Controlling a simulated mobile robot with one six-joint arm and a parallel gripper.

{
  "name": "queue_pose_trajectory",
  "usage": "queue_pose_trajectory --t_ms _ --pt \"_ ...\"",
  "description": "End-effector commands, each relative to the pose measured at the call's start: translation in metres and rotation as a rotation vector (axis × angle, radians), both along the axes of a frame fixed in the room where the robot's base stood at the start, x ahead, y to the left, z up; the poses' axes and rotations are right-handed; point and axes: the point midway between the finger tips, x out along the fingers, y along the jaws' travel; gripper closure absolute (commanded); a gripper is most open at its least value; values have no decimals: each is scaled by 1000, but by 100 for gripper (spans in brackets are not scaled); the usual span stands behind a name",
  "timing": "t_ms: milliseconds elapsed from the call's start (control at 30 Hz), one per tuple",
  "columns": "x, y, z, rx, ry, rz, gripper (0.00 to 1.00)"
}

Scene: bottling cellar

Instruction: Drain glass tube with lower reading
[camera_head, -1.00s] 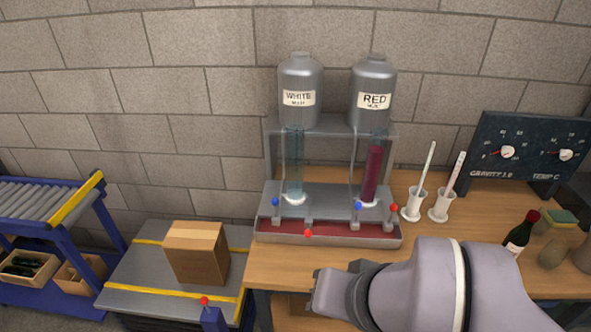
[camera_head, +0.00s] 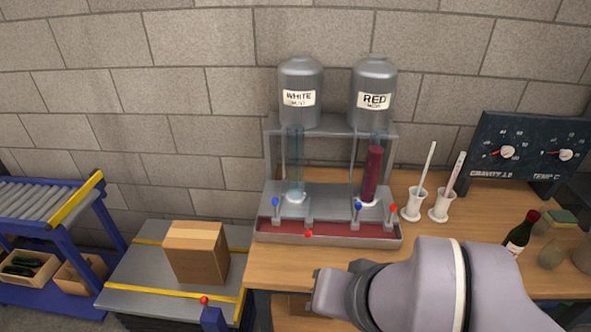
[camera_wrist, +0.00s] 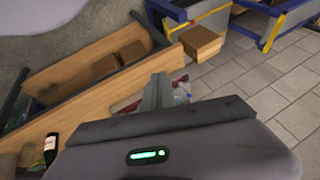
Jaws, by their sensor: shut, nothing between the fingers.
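Two glass tubes stand on a grey stand (camera_head: 330,200). The left tube (camera_head: 295,165), under the WHITE tank (camera_head: 301,85), looks pale blue-green; its liquid level is unclear. The right tube (camera_head: 372,172), under the RED tank (camera_head: 373,85), holds dark red liquid to below its top. At the left tube, a blue-knobbed lever (camera_head: 276,202) is up and a red-knobbed lever (camera_head: 308,233) is lowered forward. At the right tube, the blue knob (camera_head: 357,206) and red knob (camera_head: 392,208) are up. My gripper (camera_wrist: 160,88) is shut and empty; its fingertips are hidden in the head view.
A red-floored trough (camera_head: 330,232) fronts the stand on the wooden bench (camera_head: 290,268). A cardboard box (camera_head: 196,252) sits on a grey table left.

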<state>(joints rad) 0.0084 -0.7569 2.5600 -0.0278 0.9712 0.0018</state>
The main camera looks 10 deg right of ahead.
Motion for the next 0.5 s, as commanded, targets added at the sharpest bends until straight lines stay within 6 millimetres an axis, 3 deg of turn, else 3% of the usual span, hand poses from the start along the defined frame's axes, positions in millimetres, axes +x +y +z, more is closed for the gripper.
queue_pose_trajectory --t_ms 267,367,500 --pt "8 -1 3 22 22 -31 100" --pt "39 -5 8 98 96 -143 100" --pt "113 -26 1 271 250 -408 100"
